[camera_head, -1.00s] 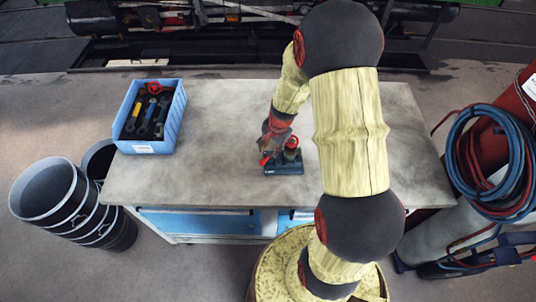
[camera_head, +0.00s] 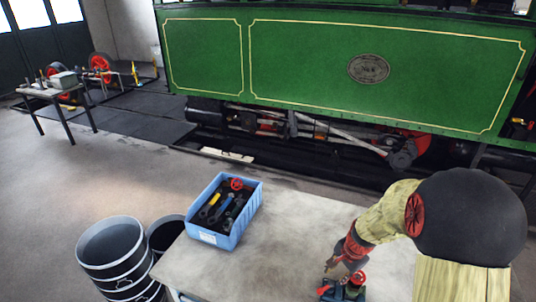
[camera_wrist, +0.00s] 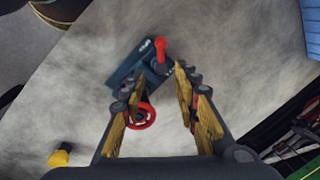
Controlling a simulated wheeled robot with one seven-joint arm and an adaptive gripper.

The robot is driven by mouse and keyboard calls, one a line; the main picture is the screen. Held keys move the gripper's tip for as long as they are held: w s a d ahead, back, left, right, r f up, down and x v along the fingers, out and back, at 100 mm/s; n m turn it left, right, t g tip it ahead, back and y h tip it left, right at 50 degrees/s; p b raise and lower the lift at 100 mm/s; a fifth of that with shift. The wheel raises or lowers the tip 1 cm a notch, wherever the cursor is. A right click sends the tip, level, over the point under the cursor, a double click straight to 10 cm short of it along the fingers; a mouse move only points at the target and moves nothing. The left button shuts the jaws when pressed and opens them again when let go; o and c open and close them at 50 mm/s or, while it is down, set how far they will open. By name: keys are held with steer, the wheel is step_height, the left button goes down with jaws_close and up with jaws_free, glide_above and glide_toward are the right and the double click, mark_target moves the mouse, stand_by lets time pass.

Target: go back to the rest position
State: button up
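My gripper (camera_head: 335,262) is low over the right part of the grey workbench (camera_head: 285,235). In the wrist view my gripper (camera_wrist: 153,84) has its two fingers well apart with nothing clamped between them. A dark blue valve-like fitting (camera_wrist: 127,70) with a red lever and a red handwheel (camera_wrist: 143,117) lies on the bench below the fingers. The handwheel shows close to the left finger; I cannot tell whether they touch. In the head view the fitting (camera_head: 343,293) is cut by the bottom edge.
A blue crate (camera_head: 221,240) holding several tools and a red wheel stands on the bench. Stacked grey buckets (camera_head: 112,250) stand left of it. A green steam tram (camera_head: 310,70) is behind. A small table (camera_head: 48,92) stands far left. Floor (camera_head: 110,170) between is clear.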

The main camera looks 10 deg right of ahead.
steer(key=s+a+r+n+t+b, duration=0.3)
steer(key=s+a+r+n+b, duration=0.9)
steer(key=s, duration=0.5)
steer(key=a+r+n, duration=0.2)
steer(key=a+r, duration=0.1)
steer(key=shift+a+r+t+h+b, duration=0.3)
steer(key=shift+a+b, duration=0.05)
steer(key=shift+s, duration=0.1)
